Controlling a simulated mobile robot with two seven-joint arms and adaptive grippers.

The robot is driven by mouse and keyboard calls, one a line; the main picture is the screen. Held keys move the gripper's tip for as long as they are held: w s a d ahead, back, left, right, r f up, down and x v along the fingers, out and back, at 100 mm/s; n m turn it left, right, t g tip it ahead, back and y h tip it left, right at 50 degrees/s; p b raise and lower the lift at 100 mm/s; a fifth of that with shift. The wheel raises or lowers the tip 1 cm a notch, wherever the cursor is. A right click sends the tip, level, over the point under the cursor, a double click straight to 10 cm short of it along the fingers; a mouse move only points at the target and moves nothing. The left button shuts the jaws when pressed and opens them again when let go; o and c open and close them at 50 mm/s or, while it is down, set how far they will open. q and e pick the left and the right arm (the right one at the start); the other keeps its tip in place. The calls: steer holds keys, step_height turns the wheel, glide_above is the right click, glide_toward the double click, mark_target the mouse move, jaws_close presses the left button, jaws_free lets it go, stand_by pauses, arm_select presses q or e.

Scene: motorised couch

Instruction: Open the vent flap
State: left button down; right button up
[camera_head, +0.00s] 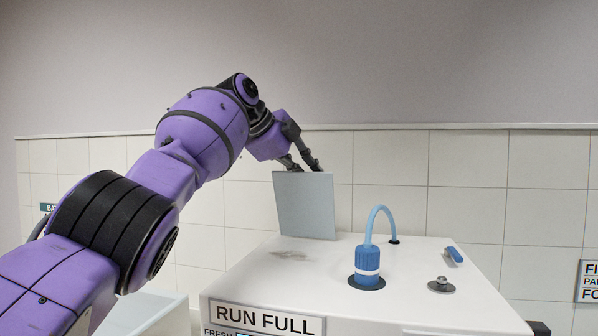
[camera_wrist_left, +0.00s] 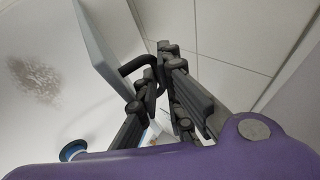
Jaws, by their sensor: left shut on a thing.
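The vent flap (camera_head: 304,206) is a flat light-grey panel standing nearly upright at the back left of the white unit's top. In the left wrist view the flap (camera_wrist_left: 104,42) shows at a slant, with a black bent handle (camera_wrist_left: 134,64) on its face. My left gripper (camera_head: 304,164) reaches over the flap's top edge from behind. In the wrist view its dark fingers (camera_wrist_left: 158,70) are closed around the handle. The flap hides part of the fingers in the head view. My right gripper is not in view.
The white unit (camera_head: 240,279) has a speckled grey patch (camera_head: 289,254) in front of the flap. A blue capped fitting (camera_head: 367,264) with a curved light-blue hose, a metal knob (camera_head: 441,285) and a small blue lever (camera_head: 454,254) stand to the right. A tiled wall (camera_head: 468,185) is behind.

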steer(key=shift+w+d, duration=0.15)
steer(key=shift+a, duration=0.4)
